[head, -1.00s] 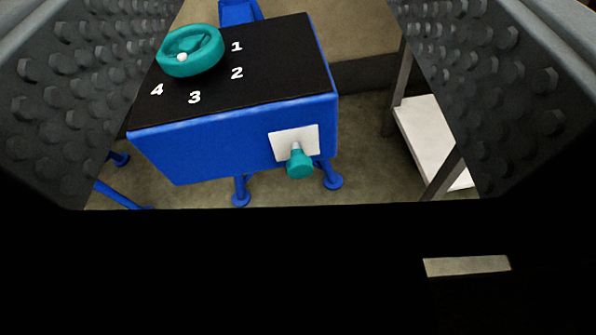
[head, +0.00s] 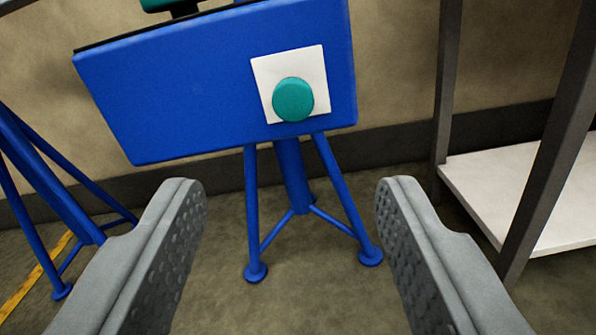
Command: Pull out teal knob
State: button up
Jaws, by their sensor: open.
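The teal knob (head: 293,100) is round and faces me. It sits on a square white plate (head: 312,63) on the front face of a blue box (head: 180,95). My gripper (head: 292,190) is open and empty, with one grey studded finger at the lower left and the other at the lower right. The fingertips appear below the knob in the picture and apart from it. The knob's stem is hidden behind its head.
The blue box stands on blue tripod legs (head: 291,178). At the right is a rack with dark posts (head: 447,90) and a white shelf (head: 500,190). More blue legs (head: 50,185) stand at the left. Part of a teal wheel (head: 160,4) shows at the top edge.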

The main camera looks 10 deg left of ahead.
aim_at(293, 104)
jog(key=w, duration=0.5)
jog(key=w+f, duration=0.1)
jog(key=w, duration=1)
jog(key=shift+w+a+f, duration=0.1)
jog(key=shift+w+f, duration=0.1)
jog(key=shift+w, duration=0.2)
jog(key=shift+c, duration=0.2)
